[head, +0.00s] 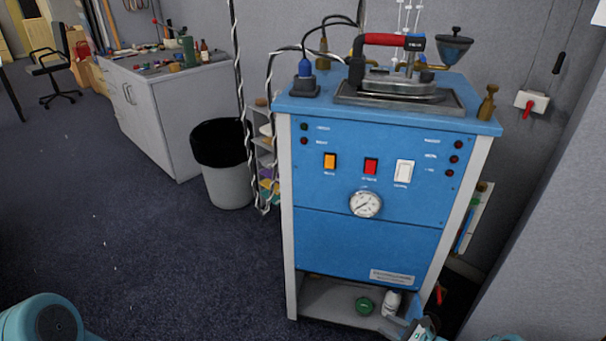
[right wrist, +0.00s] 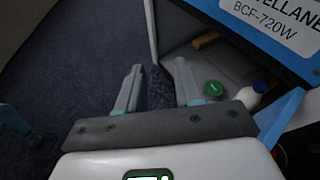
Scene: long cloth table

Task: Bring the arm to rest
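My right gripper (right wrist: 157,85) shows in the right wrist view with its two grey fingers apart and nothing held between them. Beyond the fingers are dark carpet and the open lower shelf of a blue machine. In the head view only a small part of the right gripper (head: 418,327) shows at the bottom edge, in front of the machine's lower right corner. At the bottom left of the head view is a rounded teal part of my own body. My left gripper is not in view.
The blue machine (head: 335,248) stands close ahead, with an iron (head: 395,82) on top. Its lower shelf (head: 325,298) holds a green round item (head: 364,305) and a white bottle (head: 391,302). A bin (head: 226,180) and workbench (head: 180,105) stand left. Carpet (head: 120,240) at left is clear.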

